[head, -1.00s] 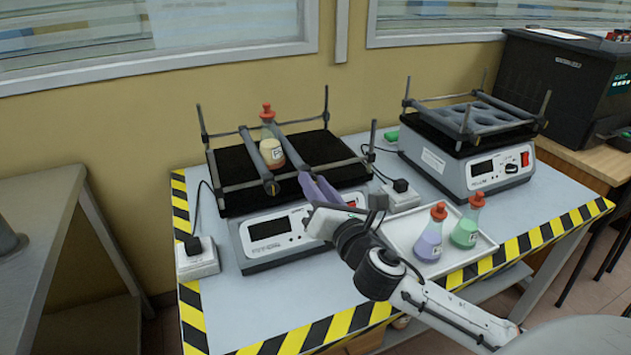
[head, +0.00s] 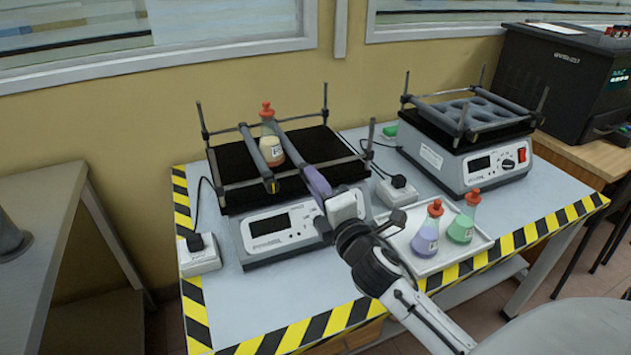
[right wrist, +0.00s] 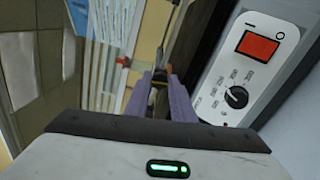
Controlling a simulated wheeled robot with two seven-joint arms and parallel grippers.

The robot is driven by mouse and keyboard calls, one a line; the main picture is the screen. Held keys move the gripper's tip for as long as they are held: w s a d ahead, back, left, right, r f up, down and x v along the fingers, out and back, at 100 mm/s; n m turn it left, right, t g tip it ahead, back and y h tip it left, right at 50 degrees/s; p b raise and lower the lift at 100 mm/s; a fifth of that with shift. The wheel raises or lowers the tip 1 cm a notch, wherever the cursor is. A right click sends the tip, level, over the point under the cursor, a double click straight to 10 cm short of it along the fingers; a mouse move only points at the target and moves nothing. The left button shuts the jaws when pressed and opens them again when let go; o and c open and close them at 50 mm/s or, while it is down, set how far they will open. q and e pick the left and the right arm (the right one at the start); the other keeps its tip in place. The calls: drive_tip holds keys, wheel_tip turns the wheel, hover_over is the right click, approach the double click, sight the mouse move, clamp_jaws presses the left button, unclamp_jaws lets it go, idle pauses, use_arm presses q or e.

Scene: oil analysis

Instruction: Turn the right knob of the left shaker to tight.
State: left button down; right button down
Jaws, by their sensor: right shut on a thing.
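The left shaker (head: 252,237) is a grey box with a dark display and a black platform between upright posts. Two clamp bars cross the platform, with a cream flask (head: 272,152) with a red cap between them. The left bar's end knob (head: 271,187) shows a yellow mark. My right gripper (head: 312,176), with purple fingers, is at the front end of the right bar and hides its knob in the head view. In the right wrist view the fingers (right wrist: 158,98) are shut around a dark piece at that bar end, mostly hidden between them. My left gripper is out of view.
A white tray (head: 459,259) with a purple flask (head: 427,230) and a green flask (head: 464,222) stands right of the gripper. The right shaker (head: 465,167) stands behind it. A power socket box (head: 199,262) is at the left. The right wrist view shows a black dial (right wrist: 236,97).

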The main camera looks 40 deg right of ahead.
drive_tip(key=shift+m, duration=0.9)
drive_tip(key=c, duration=1.5)
unclamp_jaws()
drive_tip(key=shift+b+v, duration=0.4)
drive_tip(key=shift+v, duration=4.8)
